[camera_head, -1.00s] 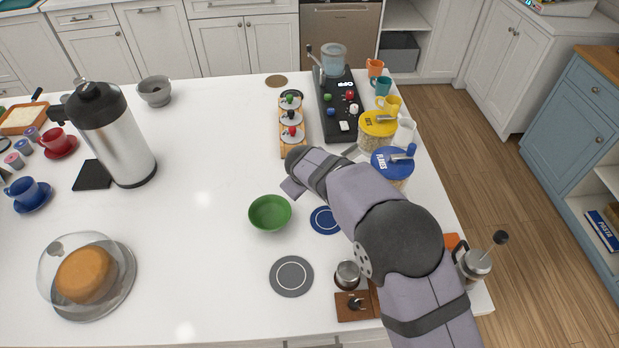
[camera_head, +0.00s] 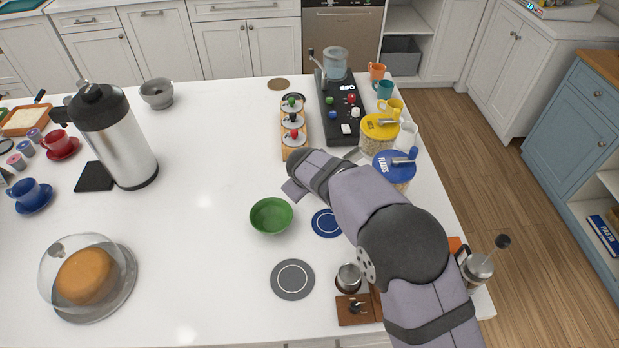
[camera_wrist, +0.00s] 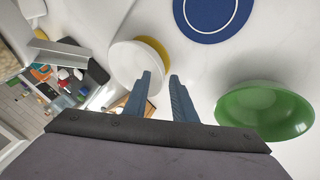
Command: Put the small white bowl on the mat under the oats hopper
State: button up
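The small white bowl (camera_wrist: 128,66) shows upright in the wrist view, left of my fingers. It covers most of a yellow mat (camera_wrist: 160,48), whose edge shows at the bowl's far right side. My gripper (camera_wrist: 160,74) has its two fingers apart with nothing between them; the left fingertip overlaps the bowl's edge in the picture, and I cannot tell if it touches. In the head view my arm hides the bowl and yellow mat. The oats hopper (camera_head: 380,134) with a yellow lid stands beyond my forearm.
The green bowl (camera_head: 271,216) and blue mat (camera_head: 325,223) lie near my gripper. A grey mat (camera_head: 293,280) is closer to the front. The blue-lidded flakes hopper (camera_head: 397,166) stands right of my arm. A capsule rack (camera_head: 293,135) and coffee machine (camera_head: 341,118) stand behind.

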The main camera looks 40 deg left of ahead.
jog(key=b+v, duration=0.3)
jog(key=v, duration=0.8)
jog(key=shift+s+d, duration=0.15)
jog(key=shift+s, duration=0.1)
jog(key=shift+r, duration=0.1)
jog(key=s+d+r+m+g+h+p, duration=0.1)
jog(key=d+m, duration=0.3)
jog(key=d, duration=0.5)
jog(key=s+d+r+m+g+h+p, duration=0.1)
jog(key=d+r+m+p, duration=0.2)
jog(key=d, duration=0.6)
jog(key=s+d+r+m+g+h+p, duration=0.1)
jog(key=s+d+r+m+g+p, duration=0.1)
jog(key=d+m, duration=0.5)
jog(key=shift+s+d+r+p, duration=0.15)
jog(key=shift+d+p, duration=0.2)
jog(key=shift+d, duration=0.45)
jog(key=shift+d+r+p, duration=0.1)
jog(key=shift+d+p, duration=0.2)
jog(key=shift+d, duration=0.5)
jog(key=s+d+f+m+b, duration=0.1)
jog(key=d+f+b, duration=0.2)
jog(key=d+f, duration=0.5)
jog(key=s+d+f+m+g+b, duration=0.1)
jog(key=d+f+b, duration=0.3)
jog(key=d, duration=1)
notch_tip(320, 180, down, 4)
jog(key=shift+s+r+m+h, duration=0.1)
jog(key=shift+s+m+h, duration=0.25)
jog(key=shift+s, duration=0.4)
